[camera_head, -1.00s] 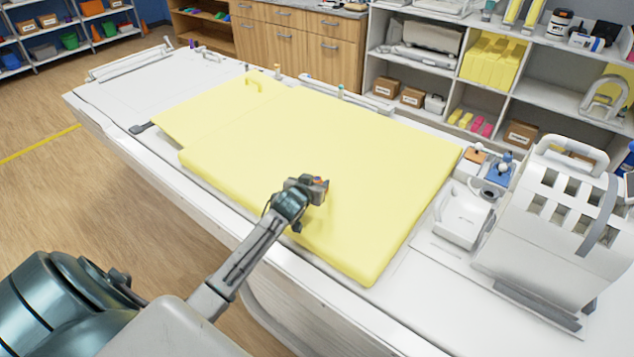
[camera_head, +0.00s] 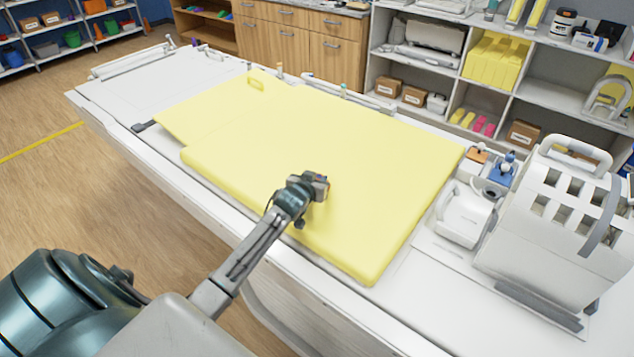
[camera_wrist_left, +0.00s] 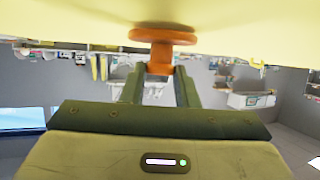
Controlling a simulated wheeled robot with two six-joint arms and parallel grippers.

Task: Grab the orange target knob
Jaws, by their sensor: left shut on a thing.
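The orange target knob (camera_wrist_left: 162,37) shows in the left wrist view as a round disc with a short stem, right against the yellow pad (camera_wrist_left: 60,20). My left gripper (camera_wrist_left: 158,75) is shut on the knob's stem, with one finger on each side. In the head view my left gripper (camera_head: 321,186) is over the near part of the yellow pad (camera_head: 330,135), and only a speck of orange shows at its tip. The rest of the knob is hidden there. My right gripper is not in view.
The yellow pad lies on a long white table (camera_head: 105,95). To the right stand a small white rounded device (camera_head: 463,216) and a large white slotted shell (camera_head: 560,215). Shelves (camera_head: 545,95) and wooden cabinets (camera_head: 337,60) line the back. The pad's middle is clear.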

